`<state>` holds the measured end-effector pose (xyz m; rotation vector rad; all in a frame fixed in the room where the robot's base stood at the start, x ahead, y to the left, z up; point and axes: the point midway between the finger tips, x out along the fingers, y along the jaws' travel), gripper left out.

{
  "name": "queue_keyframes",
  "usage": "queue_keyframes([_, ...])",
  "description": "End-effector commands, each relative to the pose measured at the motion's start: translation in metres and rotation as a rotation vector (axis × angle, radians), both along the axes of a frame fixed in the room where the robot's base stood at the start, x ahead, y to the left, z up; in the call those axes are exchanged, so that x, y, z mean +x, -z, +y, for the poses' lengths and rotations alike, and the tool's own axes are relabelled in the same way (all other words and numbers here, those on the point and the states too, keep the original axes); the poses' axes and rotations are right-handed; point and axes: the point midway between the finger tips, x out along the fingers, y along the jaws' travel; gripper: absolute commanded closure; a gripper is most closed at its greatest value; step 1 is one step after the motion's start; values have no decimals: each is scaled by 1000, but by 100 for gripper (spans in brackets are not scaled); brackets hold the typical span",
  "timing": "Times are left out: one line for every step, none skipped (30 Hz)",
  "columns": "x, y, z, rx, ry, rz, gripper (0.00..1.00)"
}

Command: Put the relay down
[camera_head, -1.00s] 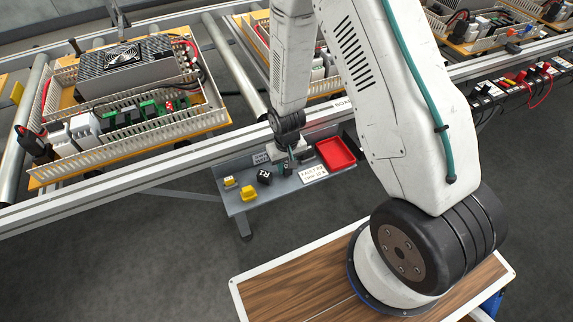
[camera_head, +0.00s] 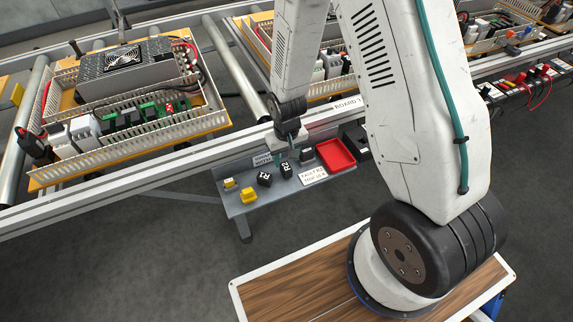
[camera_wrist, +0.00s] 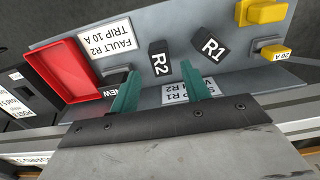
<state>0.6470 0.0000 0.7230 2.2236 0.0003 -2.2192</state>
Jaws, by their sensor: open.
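Two black relays lie on the grey shelf (camera_head: 240,201). Relay R2 (camera_head: 286,170) has a white R2 mark and stands beside relay R1 (camera_head: 264,179). In the wrist view relay R2 (camera_wrist: 160,58) shows beyond and between my fingertips, with relay R1 (camera_wrist: 207,45) to its right. My gripper (camera_wrist: 158,70) has its two green fingers spread, with nothing held between them. In the head view my gripper (camera_head: 291,150) hangs above the shelf, just behind relay R2. The exact gap between fingertips and relay is hard to tell.
A red tray (camera_head: 336,154) and a white FAULT R2 TRIP 10 A label (camera_head: 313,174) are right of the relays. A dark block (camera_head: 307,154) lies near the tray. Yellow parts (camera_head: 249,195) are at left. The conveyor rail (camera_head: 190,158) runs behind the shelf.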

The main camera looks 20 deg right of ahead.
Motion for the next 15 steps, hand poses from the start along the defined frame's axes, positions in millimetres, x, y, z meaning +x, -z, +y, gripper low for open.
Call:
queue_keyframes([0, -12, 0, 0, 0, -4, 53])
queue_keyframes([1, -19, 0, 0, 0, -4, 53])
queue_keyframes([1, -27, 0, 0, 0, -4, 53])
queue_keyframes([1, -32, 0, 0, 0, -4, 53])
queue_keyframes([1, -37, 0, 0, 0, -3, 53])
queue_keyframes([0, -43, 0, 0, 0, -3, 53])
queue_keyframes([1, -48, 0, 0, 0, -2, 53])
queue_keyframes([0, -52, 0, 0, 0, -2, 53])
queue_keyframes([0, -56, 0, 0, 0, -2, 53])
queue_keyframes([0, -59, 0, 0, 0, -1, 53])
queue_keyframes([0, -61, 0, 0, 0, 0, 53])
queue_keyframes([0, -63, 0, 0, 0, 1, 53])
queue_keyframes([0, -65, 0, 0, 0, 1, 53])
queue_keyframes([-1, -66, 0, 0, 0, 1, 53])
queue_keyframes([-1, -67, 0, 0, 0, 1, 53])
